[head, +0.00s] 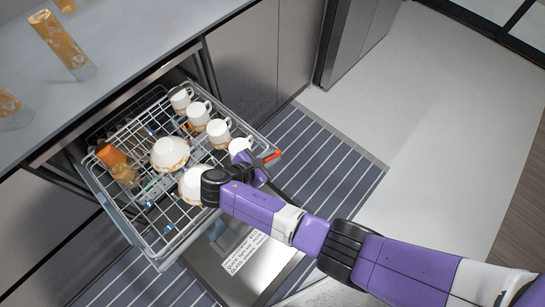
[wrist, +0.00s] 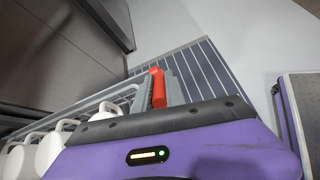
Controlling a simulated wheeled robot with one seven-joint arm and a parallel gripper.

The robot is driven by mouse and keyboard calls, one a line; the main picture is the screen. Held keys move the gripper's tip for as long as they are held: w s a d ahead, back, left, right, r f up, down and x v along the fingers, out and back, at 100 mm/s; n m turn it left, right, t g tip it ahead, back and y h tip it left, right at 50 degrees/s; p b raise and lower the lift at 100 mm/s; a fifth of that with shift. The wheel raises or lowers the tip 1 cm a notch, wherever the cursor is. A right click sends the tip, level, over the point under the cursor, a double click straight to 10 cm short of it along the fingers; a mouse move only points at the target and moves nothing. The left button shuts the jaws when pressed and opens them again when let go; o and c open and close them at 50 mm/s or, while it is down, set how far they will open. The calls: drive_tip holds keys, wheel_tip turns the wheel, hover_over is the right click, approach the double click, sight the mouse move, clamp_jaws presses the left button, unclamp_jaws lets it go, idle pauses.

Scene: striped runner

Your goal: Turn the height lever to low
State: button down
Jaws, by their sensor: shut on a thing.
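The height lever is a red handle (head: 274,155) at the right corner of the pulled-out dishwasher rack (head: 165,262). In the wrist view the red lever (wrist: 158,88) stands between the two grey fingers of my gripper (wrist: 159,93). In the head view my gripper (head: 262,162) reaches the rack's right side from the front, its fingers at the lever. It is shut on the lever, whose red end sticks out past the fingers. The lever's base and any height marks are hidden.
White cups (head: 198,113) stand along the rack's right side, close to my gripper. Bowls (head: 170,153) and an orange glass (head: 112,157) are also in the rack. The open door with a label (head: 243,254) lies below.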

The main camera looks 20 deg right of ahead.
drive_tip(key=shift+a+f+t+h+b, duration=0.15)
drive_tip(key=shift+f+t+h+b, duration=0.15)
drive_tip(key=shift+h+b, duration=0.35)
drive_tip(key=c, duration=1.4)
unclamp_jaws()
drive_tip(key=shift+v, duration=3.95)
